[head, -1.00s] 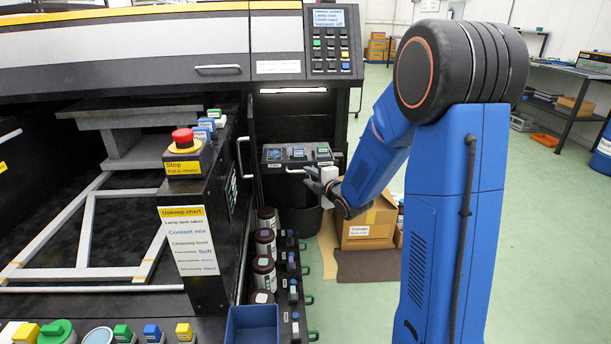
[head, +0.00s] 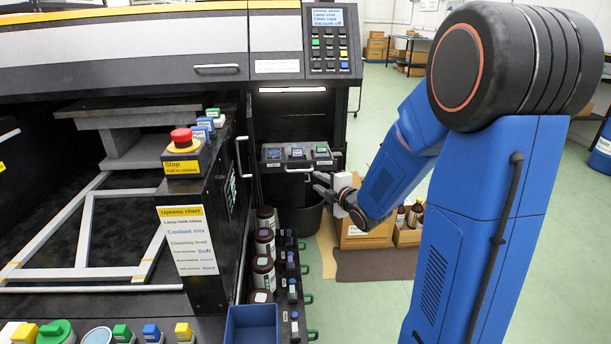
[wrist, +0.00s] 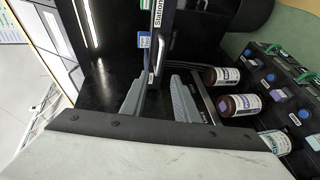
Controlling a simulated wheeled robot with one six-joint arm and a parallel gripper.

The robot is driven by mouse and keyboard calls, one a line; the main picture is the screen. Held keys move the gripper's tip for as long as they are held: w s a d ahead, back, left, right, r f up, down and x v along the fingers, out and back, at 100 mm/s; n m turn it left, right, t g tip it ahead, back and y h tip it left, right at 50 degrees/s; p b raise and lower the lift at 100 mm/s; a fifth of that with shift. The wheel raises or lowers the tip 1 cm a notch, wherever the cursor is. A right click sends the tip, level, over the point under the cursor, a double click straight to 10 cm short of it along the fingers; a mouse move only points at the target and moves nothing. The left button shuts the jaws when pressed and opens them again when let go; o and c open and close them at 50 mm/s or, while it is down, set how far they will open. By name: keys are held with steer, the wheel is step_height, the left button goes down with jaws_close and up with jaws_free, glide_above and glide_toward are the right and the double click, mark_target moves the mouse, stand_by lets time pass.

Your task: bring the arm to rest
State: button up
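My blue arm (head: 480,220) fills the right side of the head view, bent at its black joint with the forearm reaching down and left. My gripper (head: 318,184) is in front of the machine, just below and right of the small drawer unit (head: 298,157). In the wrist view its two grey fingers stand apart with nothing between them (wrist: 160,100). The drawer's handle shows beyond them; I see no clear contact with it.
Several brown bottles (head: 265,243) stand in a row beside a rack of capped valves (head: 291,270). A blue bin (head: 252,325) is at the front. Green floor to the right is open.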

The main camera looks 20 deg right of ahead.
steer(key=s+a+r+m+g+h, duration=0.1)
steer(key=s+a+m+g, duration=0.2)
steer(key=s+m, duration=0.6)
steer(key=s+a+r+m+g+h, duration=0.1)
steer(key=s+m+g, duration=0.6)
steer(key=s, duration=2.3)
steer(key=a+r+m, duration=0.1)
steer(key=m, duration=0.1)
steer(key=shift+s+a+r+m+g, duration=0.2)
steer(key=shift+a+r+m+g, duration=0.1)
steer(key=shift+a+g, duration=0.1)
steer(key=shift+a, duration=0.1)
